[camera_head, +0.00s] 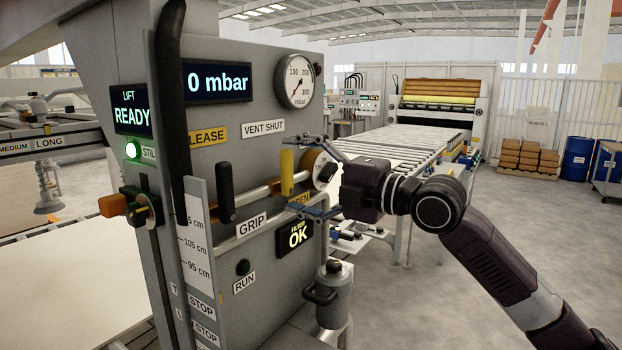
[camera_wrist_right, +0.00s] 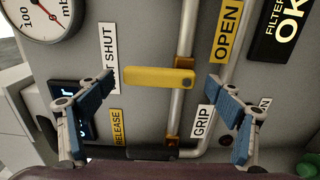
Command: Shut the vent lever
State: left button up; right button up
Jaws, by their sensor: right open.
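The yellow vent lever (camera_head: 287,172) stands upright across a metal pipe on the grey control panel, its free end toward the VENT SHUT label (camera_head: 263,128). An OPEN label (camera_head: 299,199) sits low to its right, partly hidden by my gripper. My right gripper (camera_head: 296,173) is open and empty at the panel, one finger above the lever and one below. In the right wrist view the lever (camera_wrist_right: 158,78) lies between the two spread fingers (camera_wrist_right: 160,82), with a gap on both sides. My left gripper is not in view.
A black lever (camera_head: 226,190) stands left of the vent lever, near the RELEASE and GRIP labels. A gauge (camera_head: 300,81) and a display reading 0 mbar (camera_head: 217,82) are above. A filter canister (camera_head: 333,293) hangs below. Open floor lies to the right.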

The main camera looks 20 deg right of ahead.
jog(key=v, duration=1.1)
jog(key=shift+s+d, duration=0.25)
jog(key=shift+s, duration=0.1)
